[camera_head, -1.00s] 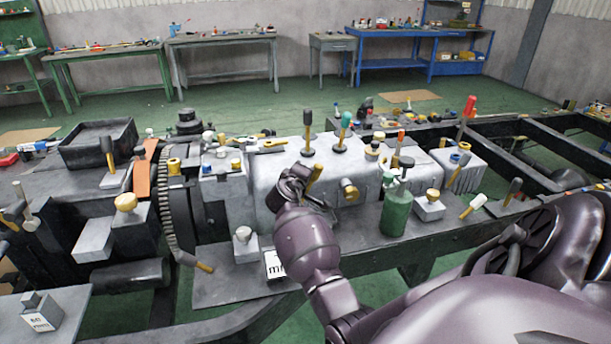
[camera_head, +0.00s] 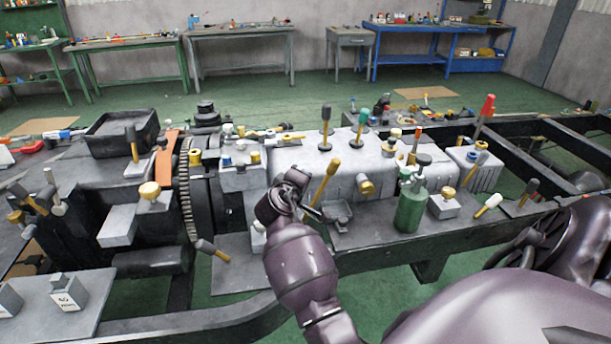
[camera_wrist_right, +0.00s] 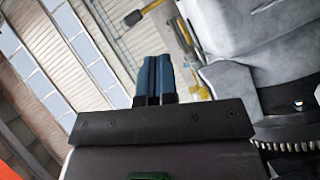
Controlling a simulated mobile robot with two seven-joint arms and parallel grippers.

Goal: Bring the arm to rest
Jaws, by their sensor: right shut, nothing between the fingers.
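My right arm (camera_head: 303,268) reaches up from the lower right in the head view, in front of the silver engine block. Its wrist is near the block's front face, beside a yellow-handled tool; I cannot tell whether they touch. In the right wrist view the blue fingers of my right gripper (camera_wrist_right: 155,78) are together and hold nothing. The fingertips are hard to make out in the head view. My left gripper is not in view.
A chassis frame (camera_head: 440,252) carries the engine block (camera_head: 290,170), a green bottle (camera_head: 411,208) and several yellow-handled tools. A black tray (camera_head: 120,135) sits at left. Workbenches (camera_head: 240,31) stand along the back wall, with open green floor between.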

